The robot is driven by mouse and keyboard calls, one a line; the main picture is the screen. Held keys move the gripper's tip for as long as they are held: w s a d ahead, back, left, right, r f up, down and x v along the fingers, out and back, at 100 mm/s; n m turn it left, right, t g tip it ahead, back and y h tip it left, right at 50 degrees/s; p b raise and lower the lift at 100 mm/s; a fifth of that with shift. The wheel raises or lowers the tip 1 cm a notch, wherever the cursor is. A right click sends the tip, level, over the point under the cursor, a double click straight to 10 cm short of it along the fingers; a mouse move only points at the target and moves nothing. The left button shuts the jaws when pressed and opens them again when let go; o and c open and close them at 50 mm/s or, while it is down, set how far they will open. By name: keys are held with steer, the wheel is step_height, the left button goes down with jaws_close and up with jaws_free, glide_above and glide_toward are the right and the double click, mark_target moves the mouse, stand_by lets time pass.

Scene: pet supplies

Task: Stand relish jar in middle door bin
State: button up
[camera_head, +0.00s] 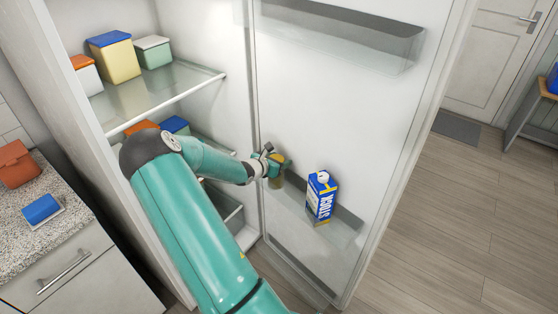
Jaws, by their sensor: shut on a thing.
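The open fridge door stands to the right of the fridge interior. Its middle door bin (346,228) holds a blue and white stock carton (320,197) standing upright. My gripper (273,170) is at the left end of this bin, near the door's hinge side. It is shut on the relish jar (279,172), a small greenish-yellow jar mostly covered by the fingers. The jar looks about upright. I cannot tell whether its base touches the bin floor.
An empty clear bin (345,35) sits above on the door. Fridge shelves (165,100) at left hold several lidded containers, including a yellow one with a blue lid (115,57). A speckled counter (45,235) is at far left. The bin is free right of the carton.

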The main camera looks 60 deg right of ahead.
steer(key=shift+d+f, duration=0.1)
steer(key=o, duration=1.7)
steer(key=shift+f, duration=0.1)
steer(key=shift+c, duration=0.2)
steer(key=shift+a+r, duration=0.2)
steer(key=shift+r, duration=0.1)
steer(key=v, duration=1.1)
steer(key=shift+a, duration=0.3)
